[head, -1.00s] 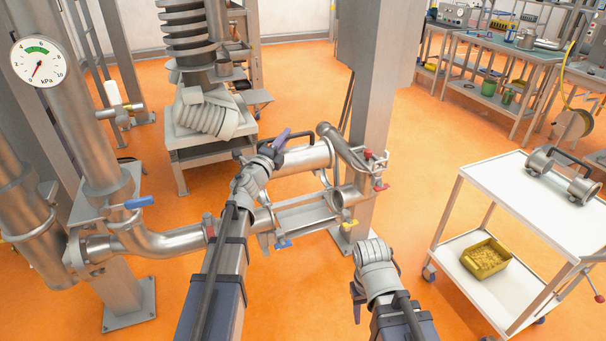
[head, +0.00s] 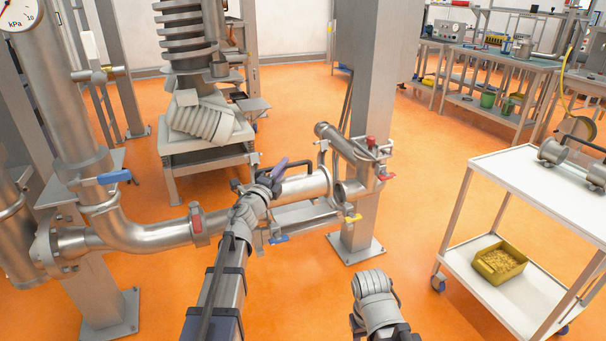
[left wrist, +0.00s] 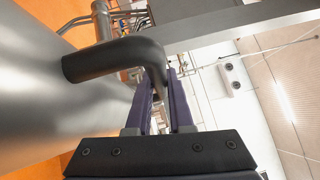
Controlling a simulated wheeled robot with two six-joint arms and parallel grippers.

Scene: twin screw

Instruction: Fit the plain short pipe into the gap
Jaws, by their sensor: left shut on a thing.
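The plain short pipe (head: 306,184) is a silver cylinder with a black handle, held roughly level. My left gripper (head: 276,170) is shut on that handle; the left wrist view shows the fingers (left wrist: 160,105) at the black handle (left wrist: 115,60) beside the pipe's wall (left wrist: 40,105). The gap lies between the left pipe run (head: 160,236) and the right pipe end (head: 350,190), with support rails (head: 300,217) below. The pipe appears close above or behind the rails; my arm hides its left end, so seating is unclear. My right gripper (head: 372,300) hangs low at front, its fingers hidden.
A white cart (head: 530,175) at right carries another pipe piece with flanged ends (head: 575,160) and a yellow bin (head: 498,262). Clamp levers in red (head: 197,223), blue (head: 278,239) and yellow (head: 352,218) stick out around the gap. A steel column (head: 365,100) stands behind its right end.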

